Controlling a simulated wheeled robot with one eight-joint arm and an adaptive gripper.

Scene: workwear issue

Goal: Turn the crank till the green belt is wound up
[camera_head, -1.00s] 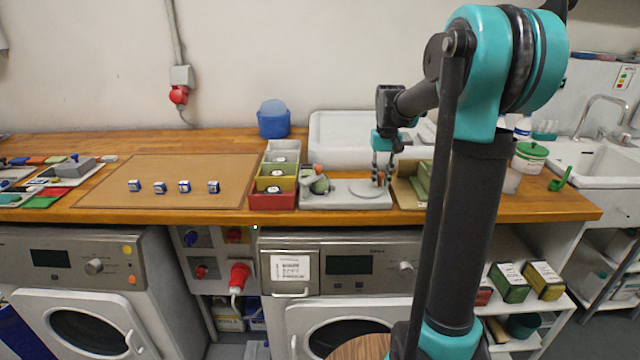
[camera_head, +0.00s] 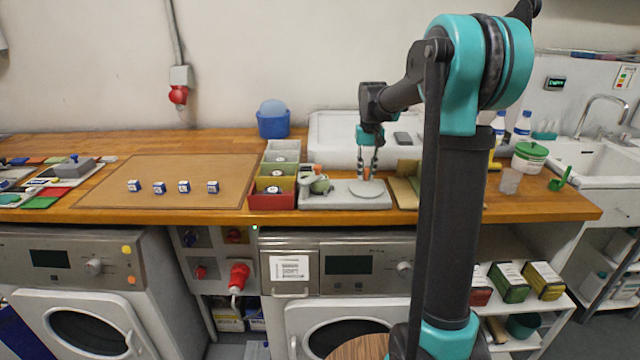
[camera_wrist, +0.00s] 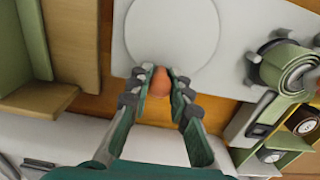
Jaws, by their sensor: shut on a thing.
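The crank is a pale grey disc (camera_head: 370,189) on a light grey base plate (camera_head: 345,203), with an orange-red knob (camera_wrist: 159,84) at its rim. My gripper (camera_head: 367,176) points down over the disc's far edge. In the wrist view, my gripper (camera_wrist: 160,80) is shut on the knob, with a finger on each side. The green belt (camera_head: 320,187) sits coiled at the plate's left end. The wrist view shows the coil (camera_wrist: 296,70) between dark prongs at the right edge, partly cut off. An orange piece (camera_head: 317,170) is beside it.
Grey, yellow and red bins (camera_head: 272,200) stand close left of the plate. A tan and green box (camera_head: 404,193) is close on the right. The brown mat (camera_head: 165,190) holds several small blue-and-white items.

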